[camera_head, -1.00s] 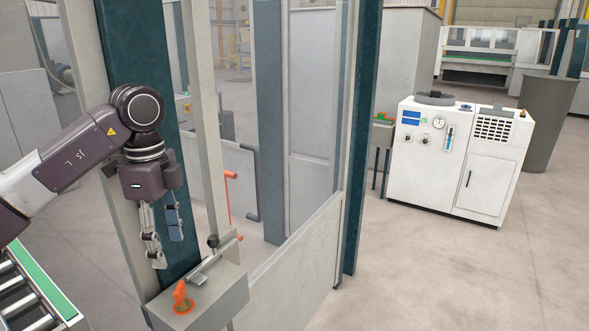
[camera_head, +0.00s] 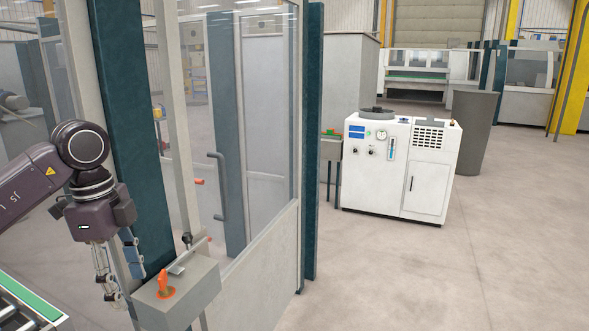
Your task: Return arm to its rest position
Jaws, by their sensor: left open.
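My left arm comes in from the left edge, and its left gripper (camera_head: 124,285) points down with its fingers apart and nothing between them. It hangs just left of a grey control box (camera_head: 180,292) that carries an orange knob (camera_head: 165,285) and a small lever. I cannot tell whether the fingers touch the box, though they look apart from the knob. My right gripper is not in view.
A teal post (camera_head: 137,150) and a glazed enclosure panel (camera_head: 265,130) stand close behind the gripper. A roller conveyor (camera_head: 25,305) lies at lower left. A white machine (camera_head: 400,170) and a grey bin (camera_head: 474,132) stand farther right. The floor at right is clear.

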